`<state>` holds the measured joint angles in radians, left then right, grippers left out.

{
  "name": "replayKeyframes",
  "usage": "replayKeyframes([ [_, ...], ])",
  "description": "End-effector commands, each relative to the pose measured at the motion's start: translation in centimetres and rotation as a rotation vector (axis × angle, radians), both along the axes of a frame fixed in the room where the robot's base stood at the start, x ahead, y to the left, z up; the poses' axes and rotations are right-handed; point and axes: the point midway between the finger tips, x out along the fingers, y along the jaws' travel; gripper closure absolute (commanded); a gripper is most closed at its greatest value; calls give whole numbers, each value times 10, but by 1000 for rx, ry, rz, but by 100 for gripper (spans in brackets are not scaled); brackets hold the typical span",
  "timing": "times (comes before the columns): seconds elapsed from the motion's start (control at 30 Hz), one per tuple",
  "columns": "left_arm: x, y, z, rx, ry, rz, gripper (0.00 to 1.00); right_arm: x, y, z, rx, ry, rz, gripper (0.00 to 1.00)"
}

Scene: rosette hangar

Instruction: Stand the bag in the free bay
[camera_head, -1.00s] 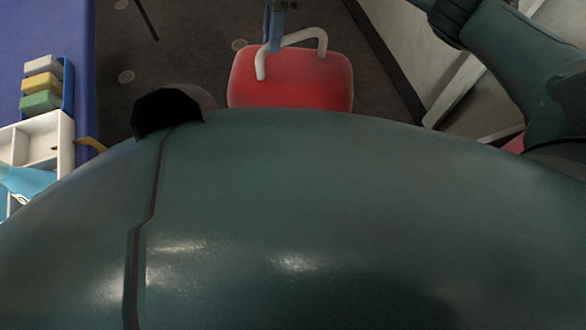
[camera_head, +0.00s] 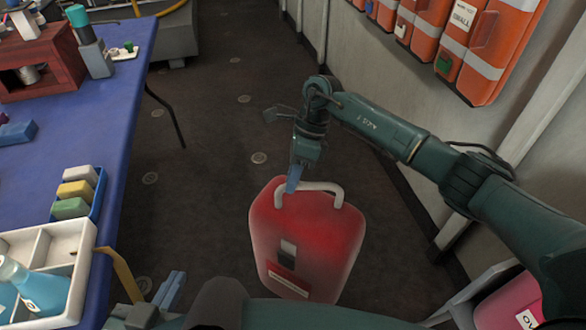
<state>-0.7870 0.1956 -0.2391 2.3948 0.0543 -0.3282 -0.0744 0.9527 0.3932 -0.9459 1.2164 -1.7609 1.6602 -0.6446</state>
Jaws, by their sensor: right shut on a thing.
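The red bag (camera_head: 310,240) hangs nearly upright below my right gripper (camera_head: 291,186), over the dark floor. That gripper is shut on the pale handle at its left side. A dark buckle and a pale label show on the bag's face. My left gripper (camera_head: 170,290) is low in the picture beside the table, with its blue fingers pointing up and nothing visible in them; their gap is too small to judge. A pink bag (camera_head: 508,304) with a white label stands in a pale-walled bay at the bottom right, partly behind my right arm. I cannot make out a free bay.
A blue table (camera_head: 115,105) runs along the left, with a white divided tray (camera_head: 80,270) and a blue tray of coloured blocks (camera_head: 98,212). Orange cases (camera_head: 485,45) hang on the right wall. The floor (camera_head: 215,140) between is clear.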

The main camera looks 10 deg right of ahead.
Motion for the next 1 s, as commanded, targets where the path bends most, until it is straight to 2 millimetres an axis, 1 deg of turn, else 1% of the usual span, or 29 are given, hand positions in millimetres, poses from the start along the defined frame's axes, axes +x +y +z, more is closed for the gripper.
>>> replayKeyframes([
  [0.03,0,0,0,3,0,-2,100,4,4,5,17,-14,1,100],
  [0.27,1,-1,-2,6,1,-5,100,4,4,-7,17,-16,2,100],
  [0.5,1,-2,-8,16,7,-11,100,4,4,-34,16,-13,1,100],
  [0.57,1,-3,-9,20,7,-13,100,4,4,-38,15,-13,1,100],
  [0.8,2,-3,-8,22,4,-16,100,4,4,-41,15,-15,3,100],
  [0.83,2,-3,-10,22,3,-16,100,0,0,-52,1,-1,1,82],
  [1.0,2,-3,-9,22,3,-16,100,0,0,-52,1,-1,2,68],
])
